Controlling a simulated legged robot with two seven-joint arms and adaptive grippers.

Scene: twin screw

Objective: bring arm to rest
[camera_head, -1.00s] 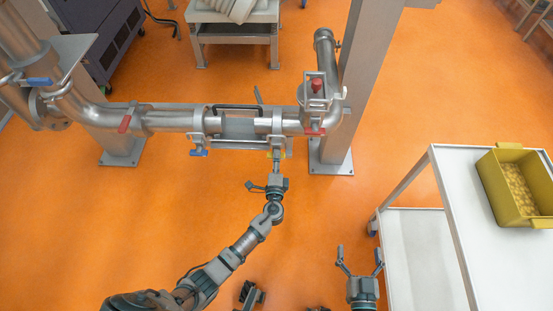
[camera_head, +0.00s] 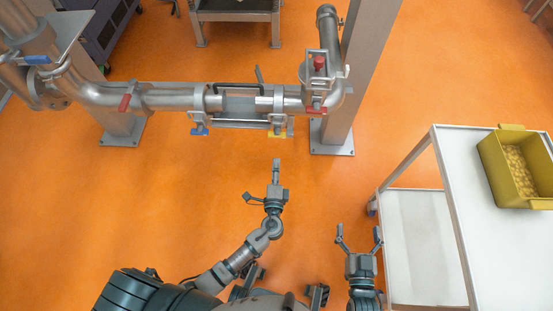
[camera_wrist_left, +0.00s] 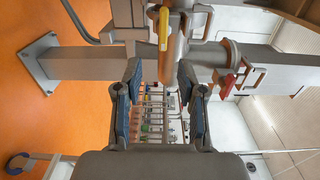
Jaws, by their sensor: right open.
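My left arm (camera_head: 238,258) reaches forward from the lower left in the head view. Its gripper (camera_head: 276,165) is apart from the pipe, just below the yellow valve handle (camera_head: 277,134). In the left wrist view the two fingers of the left gripper (camera_wrist_left: 162,92) stand apart with nothing between them. The yellow handle (camera_wrist_left: 163,28) shows beyond them, near the top. My right gripper (camera_head: 359,240) is open and empty at the lower right, left of the white cart.
A post (camera_head: 350,90) stands right of centre. A white cart (camera_head: 460,190) with a yellow bin (camera_head: 495,165) is at right. Orange floor between is clear.

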